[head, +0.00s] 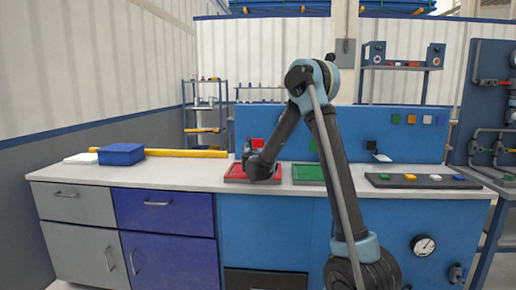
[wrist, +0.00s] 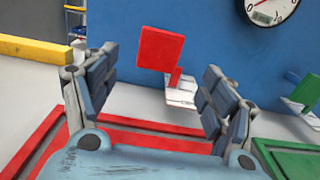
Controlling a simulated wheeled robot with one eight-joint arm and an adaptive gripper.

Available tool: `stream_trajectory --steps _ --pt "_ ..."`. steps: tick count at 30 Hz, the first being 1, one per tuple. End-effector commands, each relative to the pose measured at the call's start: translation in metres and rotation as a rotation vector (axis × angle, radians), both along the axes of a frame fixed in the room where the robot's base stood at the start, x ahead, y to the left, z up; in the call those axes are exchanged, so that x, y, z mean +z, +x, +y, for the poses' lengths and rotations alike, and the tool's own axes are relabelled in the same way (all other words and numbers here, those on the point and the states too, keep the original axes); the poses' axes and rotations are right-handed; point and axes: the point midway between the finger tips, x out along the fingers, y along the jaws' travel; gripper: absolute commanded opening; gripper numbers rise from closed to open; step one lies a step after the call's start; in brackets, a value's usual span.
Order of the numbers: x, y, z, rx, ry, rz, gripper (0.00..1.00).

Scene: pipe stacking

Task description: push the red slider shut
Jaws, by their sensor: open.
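The red slider (wrist: 160,48) is a red square plate with a short red stem on a white base, in front of the blue panel in the wrist view. In the head view its red plate (head: 257,142) shows just above and beside my gripper. My gripper (head: 247,157) is over the red-rimmed tray, near the panel. In the wrist view its two fingers (wrist: 158,65) are spread apart with nothing held, and the red plate shows between them, farther away. I cannot tell how far the slider is from its end.
A red-rimmed tray (wrist: 155,142) lies under my gripper, with a green tray (head: 308,174) to its right. A black strip with coloured blocks (head: 421,181) is farther right. A blue box (head: 121,154) and yellow bar (head: 186,153) lie left. A green slider (wrist: 305,90) stands right.

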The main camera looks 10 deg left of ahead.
Motion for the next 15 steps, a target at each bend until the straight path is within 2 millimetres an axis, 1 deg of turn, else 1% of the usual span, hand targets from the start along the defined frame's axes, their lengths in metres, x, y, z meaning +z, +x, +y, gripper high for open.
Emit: stream_trajectory --steps 1,9,15 --pt "-0.001 0.010 -0.001 -0.002 0.000 0.000 0.77" --pt "0.000 0.057 -0.001 -0.001 0.000 0.000 0.77" --pt "0.000 0.084 -0.001 -0.001 0.000 0.000 0.77"
